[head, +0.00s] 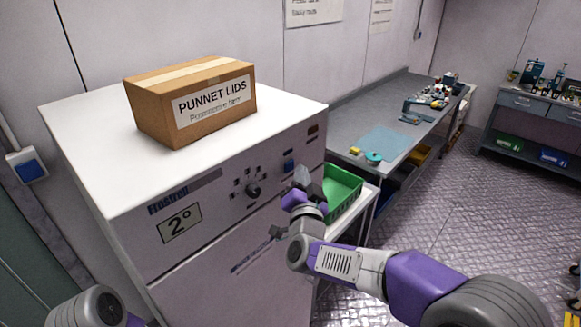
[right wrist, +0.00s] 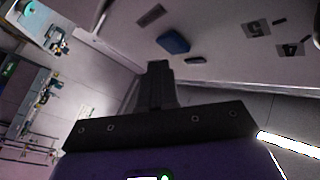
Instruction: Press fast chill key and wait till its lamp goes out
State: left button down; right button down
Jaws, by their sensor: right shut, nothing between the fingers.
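A white chiller cabinet (head: 120,240) stands at the left, with a control panel along its upper front. A blue key (head: 289,165) sits on the panel's right part; it also shows in the right wrist view (right wrist: 173,42). A small dark brownish rectangle (head: 313,129) lies above and right of it and shows no clear glow; I cannot tell whether it is the lamp. My right gripper (head: 302,174) is shut and empty, just in front of the panel and right of the key. In the right wrist view its fingers (right wrist: 157,70) point toward the panel, apart from the key.
The panel also has a dial (head: 253,191) and a display (head: 180,223) reading 2°. A punnet lids box (head: 190,102) stands on top. A green crate (head: 343,190) sits close behind my right gripper.

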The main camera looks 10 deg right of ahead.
dwell(0.3)
jog(key=shift+w+a, duration=0.3)
jog(key=shift+w, duration=0.05)
jog(key=shift+w+a, duration=0.25)
jog(key=shift+w, duration=0.1)
dwell(0.8)
jog(key=shift+s+b, duration=0.1)
jog(key=shift+b, duration=0.2)
jog(key=shift+s+d+b, duration=0.3)
jog(key=shift+s+d, duration=0.2)
jog(key=shift+s, duration=0.1)
jog(key=shift+d, duration=0.1)
jog(key=shift+s+d+b, duration=0.35)
jog(key=shift+s+d, duration=0.4)
jog(key=shift+s, duration=0.25)
jog(key=shift+s+d+b, duration=0.35)
jog(key=shift+s+d, duration=0.35)
jog(key=shift+s, duration=0.3)
